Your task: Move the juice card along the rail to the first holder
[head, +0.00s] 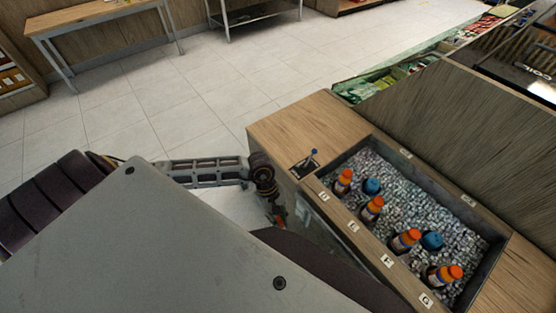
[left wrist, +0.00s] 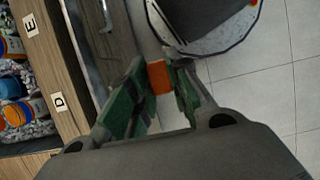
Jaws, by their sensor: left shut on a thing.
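My left gripper (head: 277,213) is low beside the front face of the wooden counter, partly hidden by my own body in the head view. In the left wrist view its green-padded fingers (left wrist: 158,90) are shut on a small orange piece (left wrist: 158,77), which I take to be the juice card. No print shows on it. The rail and holders cannot be made out clearly. My right gripper is not in view.
The wooden counter (head: 300,122) has a sunken bin of ice with several orange-capped bottles (head: 372,208) and two blue-topped items (head: 372,186). Open tiled floor (head: 190,100) lies to the left.

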